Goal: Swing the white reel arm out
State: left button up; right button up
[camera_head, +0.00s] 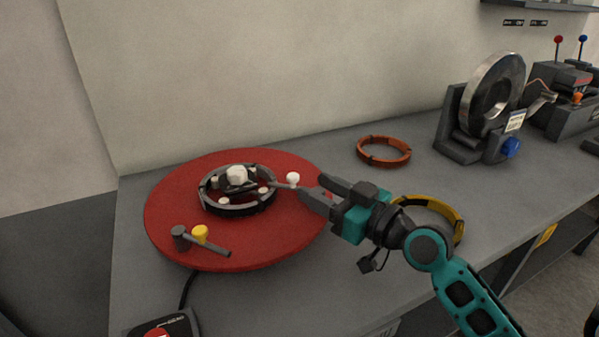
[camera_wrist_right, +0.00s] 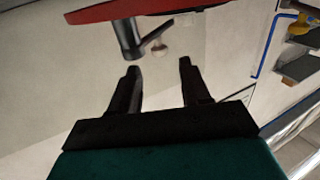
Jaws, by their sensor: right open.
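The red round plate (camera_head: 165,215) lies on the grey bench. The white reel arm shows as a white knob (camera_head: 292,178) with a grey bar near the plate's right edge. I cannot tell whether a finger touches the arm. My left gripper is not in view.
A dark ring (camera_head: 240,209) with a white central knob sits on the plate. A second arm with a yellow knob (camera_head: 200,234) is at the plate's front. An orange ring (camera_head: 383,151), yellow ring (camera_head: 441,206) and steel coil (camera_head: 497,90) are to the right.

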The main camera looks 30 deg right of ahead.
aim_at(297, 178)
jog(key=shift+p+x, duration=0.3)
jog(key=shift+x, duration=2.4)
grip_shut()
